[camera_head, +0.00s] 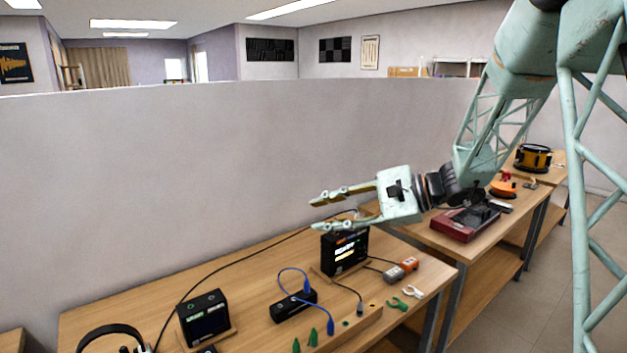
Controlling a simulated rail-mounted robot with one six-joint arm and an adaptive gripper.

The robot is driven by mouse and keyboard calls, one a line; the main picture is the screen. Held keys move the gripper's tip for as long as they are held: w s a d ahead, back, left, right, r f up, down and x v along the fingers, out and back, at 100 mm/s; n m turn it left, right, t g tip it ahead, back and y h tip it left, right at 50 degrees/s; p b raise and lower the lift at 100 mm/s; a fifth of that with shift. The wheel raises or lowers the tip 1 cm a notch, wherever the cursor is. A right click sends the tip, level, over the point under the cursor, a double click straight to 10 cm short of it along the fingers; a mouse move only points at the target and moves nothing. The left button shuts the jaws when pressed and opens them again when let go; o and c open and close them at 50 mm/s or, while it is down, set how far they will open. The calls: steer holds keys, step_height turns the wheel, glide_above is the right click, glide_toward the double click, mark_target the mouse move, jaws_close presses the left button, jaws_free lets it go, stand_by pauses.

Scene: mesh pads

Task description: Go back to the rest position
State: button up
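My gripper (316,213) is at the centre right, raised above the back part of the near wooden table (248,262). Its two pale green fingers point left and stand apart, with nothing visible between them. My arm reaches in from the upper right. The gripper is above a black device with a lit screen (345,251), and no contact between them shows.
The table holds another black device (204,317), a black box with blue cables (293,304), green cones (312,337), orange-grey connectors (401,269) and headphones (112,331). A white partition (180,180) stands behind. A second table (425,230) carries a red case (464,222).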

steer(key=s+d+r+n+g+h, duration=0.1)
steer(key=s+r+n+g+h, duration=0.15)
steer(key=s, duration=1.15)
steer(key=s+d+r+n+g+h, duration=0.1)
steer(key=s+r+n+h, duration=0.2)
steer(key=s, duration=1)
steer(key=s+d+n+t+h, duration=0.1)
steer(key=s+d+n+h, duration=0.2)
steer(key=s+d, duration=0.5)
steer(key=s+d+f+n+t+h, duration=0.1)
steer(key=s+d+h, duration=0.4)
steer(key=s, duration=0.8)
steer(key=shift+d+n+t, duration=0.75)
steer(key=shift+d+n, duration=0.3)
steer(key=shift+d, duration=0.8)
steer(key=shift+s, duration=0.1)
